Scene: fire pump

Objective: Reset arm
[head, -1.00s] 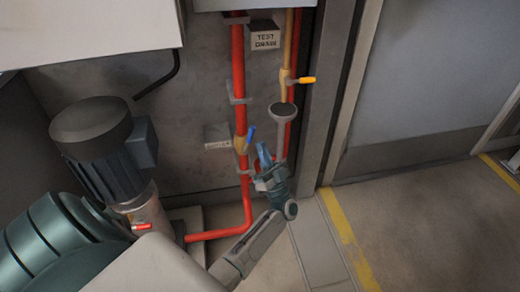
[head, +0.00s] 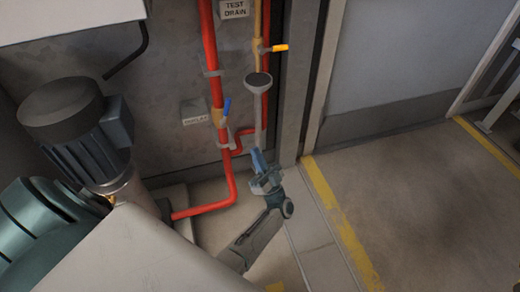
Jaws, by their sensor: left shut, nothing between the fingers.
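My left gripper (head: 259,162) is in the head view, low in front of the pipes, with its arm coming up from the bottom. Its fingers are together and hold nothing. It appears just below the grey funnel-topped drain pipe (head: 258,82) and right of the red pipe (head: 212,60). A blue-handled valve (head: 226,110) is on the red pipe, up and left of the gripper. A yellow-handled valve (head: 274,48) is on the yellow pipe above the funnel. My right gripper is not in view.
A pump motor (head: 75,120) and green pump casing (head: 35,225) stand at the left. A "TEST DRAIN" sign (head: 234,10) and a small wall label (head: 195,113) are behind the pipes. A grey door (head: 400,60) is at the right. The floor (head: 430,190) beyond the yellow line (head: 340,225) is clear.

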